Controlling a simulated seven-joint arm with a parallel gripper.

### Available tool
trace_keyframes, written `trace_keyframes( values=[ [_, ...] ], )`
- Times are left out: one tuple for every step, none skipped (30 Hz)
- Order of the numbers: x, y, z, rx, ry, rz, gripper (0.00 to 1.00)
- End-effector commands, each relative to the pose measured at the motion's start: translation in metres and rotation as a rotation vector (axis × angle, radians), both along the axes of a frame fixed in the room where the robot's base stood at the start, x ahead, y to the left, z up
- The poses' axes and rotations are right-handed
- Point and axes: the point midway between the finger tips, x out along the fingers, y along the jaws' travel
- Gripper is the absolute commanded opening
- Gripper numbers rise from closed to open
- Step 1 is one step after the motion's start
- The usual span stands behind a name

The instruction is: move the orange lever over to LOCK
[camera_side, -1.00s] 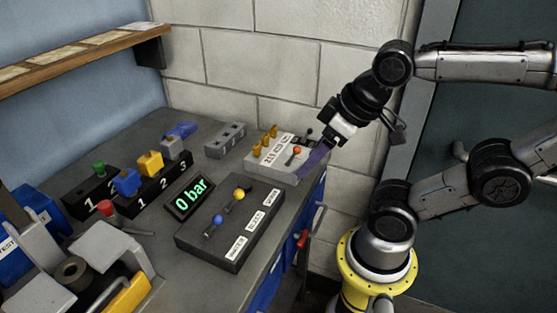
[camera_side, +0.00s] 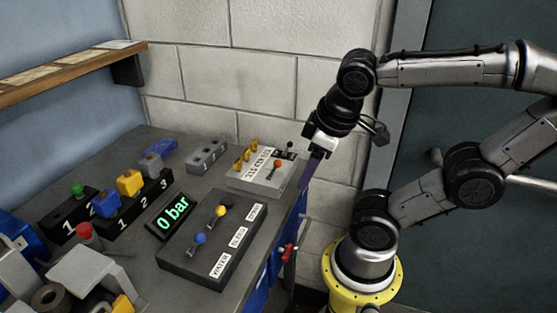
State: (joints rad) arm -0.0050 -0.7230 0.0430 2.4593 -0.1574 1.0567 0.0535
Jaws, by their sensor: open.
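The orange lever (camera_side: 277,165) has a round orange knob and stands up from a white control box (camera_side: 247,180) at the back right of the bench. The lettering on this box is too small to read surely, so I cannot tell which mark is LOCK. My gripper (camera_side: 307,178) is just right of the box, near the bench's right edge, with its dark purple fingers pointing down. It looks apart from the lever. It is open and holds nothing, though the gap between its fingers is hard to see from this side.
Yellow-orange levers (camera_side: 244,158) and a black-knobbed lever (camera_side: 289,145) share the white box. A dark box (camera_side: 196,256) with blue and yellow levers stands in front, beside a "0 bar" display (camera_side: 172,217). A red handle (camera_side: 288,253) sticks out below the bench's right edge.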

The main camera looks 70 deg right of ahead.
Motion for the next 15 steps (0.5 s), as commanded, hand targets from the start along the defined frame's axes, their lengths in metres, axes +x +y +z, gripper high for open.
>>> trace_keyframes(
  values=[
    [-0.003, -0.009, -0.008, -0.058, 0.102, 0.014, 0.56],
    [-0.005, -0.015, -0.012, -0.097, 0.162, 0.026, 0.56],
    [-0.007, -0.023, -0.017, -0.151, 0.24, 0.046, 0.56],
    [-0.008, -0.028, -0.019, -0.192, 0.296, 0.062, 0.56],
    [-0.009, -0.033, -0.022, -0.233, 0.351, 0.079, 0.56],
    [-0.008, -0.039, -0.025, -0.292, 0.427, 0.106, 0.56],
    [-0.007, -0.044, -0.026, -0.339, 0.481, 0.128, 0.56],
    [-0.006, -0.048, -0.028, -0.391, 0.538, 0.153, 0.56],
    [-0.002, -0.053, -0.03, -0.463, 0.612, 0.189, 0.56],
    [0.002, -0.057, -0.031, -0.522, 0.667, 0.22, 0.56],
    [0.006, -0.059, -0.031, -0.583, 0.719, 0.252, 0.56],
    [0.013, -0.062, -0.033, -0.669, 0.787, 0.298, 0.56],
    [0.019, -0.063, -0.033, -0.734, 0.833, 0.333, 0.56],
    [0.025, -0.063, -0.034, -0.8, 0.876, 0.369, 0.56],
    [0.035, -0.062, -0.036, -0.89, 0.927, 0.418, 0.56]
  ],
)
